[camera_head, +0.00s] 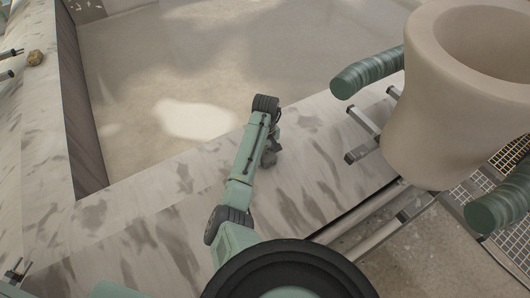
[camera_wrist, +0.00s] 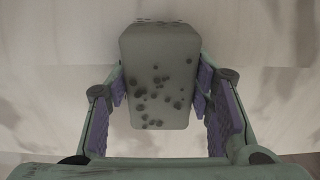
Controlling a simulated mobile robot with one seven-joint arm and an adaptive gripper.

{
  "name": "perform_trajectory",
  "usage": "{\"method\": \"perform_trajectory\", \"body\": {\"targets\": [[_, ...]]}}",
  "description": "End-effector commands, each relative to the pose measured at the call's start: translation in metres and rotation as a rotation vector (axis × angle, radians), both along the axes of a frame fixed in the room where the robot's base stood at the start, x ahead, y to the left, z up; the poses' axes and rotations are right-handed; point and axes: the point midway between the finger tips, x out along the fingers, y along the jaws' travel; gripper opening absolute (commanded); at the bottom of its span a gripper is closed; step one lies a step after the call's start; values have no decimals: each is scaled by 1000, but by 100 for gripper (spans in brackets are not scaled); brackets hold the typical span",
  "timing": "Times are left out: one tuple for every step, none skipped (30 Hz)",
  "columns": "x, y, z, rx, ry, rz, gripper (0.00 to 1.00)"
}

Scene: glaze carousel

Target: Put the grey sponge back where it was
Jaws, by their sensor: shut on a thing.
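The grey sponge (camera_wrist: 157,75) is a pale grey block with dark round pores, in the middle of the wrist view. My gripper (camera_wrist: 160,85) is shut on it, with a purple-padded finger on each side. The sponge's far end sticks out beyond the fingertips. In the head view my arm reaches over the mottled pale ledge (camera_head: 310,190), and the gripper end (camera_head: 269,158) is small and mostly behind my wrist. I cannot tell from these views whether the sponge touches the surface below.
A large beige pot (camera_head: 442,120) stands at the right, between green ribbed rollers (camera_head: 368,70) on metal rails. A big basin (camera_head: 240,60) with a pale floor lies beyond the ledge. A small brown lump (camera_head: 35,58) sits on the far left ledge. The ledge left of my arm is clear.

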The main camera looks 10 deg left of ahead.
Motion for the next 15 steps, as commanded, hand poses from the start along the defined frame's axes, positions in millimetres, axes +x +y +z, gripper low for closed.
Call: {"method": "perform_trajectory", "body": {"targets": [[0, 0, 0, 0, 0, 0, 25], [0, 0, 0, 0, 0, 0, 25], [0, 0, 0, 0, 0, 0, 25], [0, 0, 0, 0, 0, 0, 25], [0, 0, -1, 0, 0, -1, 25], [0, 0, -1, 0, 0, -1, 50], [0, 0, -1, 0, 0, -1, 52], [0, 0, -1, 0, 0, -1, 54], [0, 0, -1, 0, 0, -1, 57], [0, 0, -1, 0, 0, -1, 59], [0, 0, -1, 0, 0, -1, 61], [0, 0, 0, 0, 0, -1, 64], [0, 0, 0, 0, 0, -1, 66], [0, 0, 0, 0, 0, -1, 68], [0, 0, 0, 0, 0, -1, 68]]}}
